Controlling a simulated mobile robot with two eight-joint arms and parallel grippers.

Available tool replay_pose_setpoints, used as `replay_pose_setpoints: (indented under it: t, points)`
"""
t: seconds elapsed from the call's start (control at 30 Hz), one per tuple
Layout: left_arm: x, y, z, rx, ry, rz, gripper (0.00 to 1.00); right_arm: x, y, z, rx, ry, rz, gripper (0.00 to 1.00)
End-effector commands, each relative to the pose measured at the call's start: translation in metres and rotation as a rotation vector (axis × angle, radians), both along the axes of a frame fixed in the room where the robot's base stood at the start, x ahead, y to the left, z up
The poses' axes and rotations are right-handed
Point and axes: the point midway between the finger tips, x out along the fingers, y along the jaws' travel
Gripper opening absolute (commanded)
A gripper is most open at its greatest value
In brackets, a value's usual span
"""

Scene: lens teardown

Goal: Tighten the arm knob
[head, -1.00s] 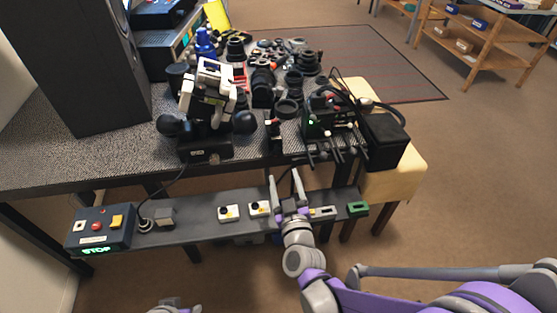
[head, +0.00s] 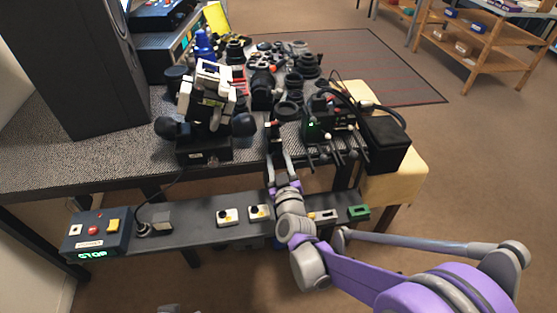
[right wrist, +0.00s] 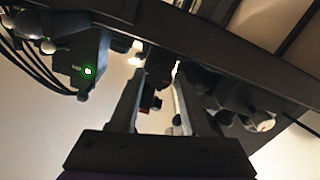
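My right gripper (head: 276,134) reaches up to the front edge of the dark table (head: 60,150). Its two fingers are apart, and in the right wrist view the gripper (right wrist: 155,85) shows a gap between them. A small dark fitting with a red part (right wrist: 154,100) shows in that gap; I cannot tell whether a finger touches it. I cannot make out for certain which part is the arm knob. A white and black instrument (head: 208,98) with large round black knobs (head: 243,124) stands left of the gripper. Only a bit of my left arm (head: 170,309) shows at the bottom edge.
A black and green unit with a green light (head: 316,126) and several rods stands right of the gripper. A black bag-like box (head: 385,140) is beside it. Lens parts (head: 262,90) crowd the table behind. A lower shelf (head: 185,233) carries a STOP box (head: 95,240) and small switches.

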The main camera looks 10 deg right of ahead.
Motion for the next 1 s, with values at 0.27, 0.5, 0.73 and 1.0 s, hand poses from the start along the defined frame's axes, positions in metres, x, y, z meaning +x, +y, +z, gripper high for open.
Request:
replay_pose_setpoints:
  t: [0.27,0.5,0.73,1.0]
  points:
    - [0.0,0.0,0.0,0.0,0.0,0.0,0.5,-0.0002,0.0,0.0,0.0,0.0,0.0,0.0]
    - [-0.0001,0.0,0.0002,0.0,0.0,0.0,0.5,-0.0003,0.0,0.0,0.008,0.0,0.0,0.0]
    - [-0.0003,0.0,0.0018,0.0,0.0,0.0,0.5,-0.0004,-0.0002,0.0001,0.078,0.003,0.0,0.0]
    - [-0.0009,0.0,0.0057,0.0,-0.001,0.0,0.5,-0.0004,-0.0005,0.0005,0.28,0.01,0.0,0.0]
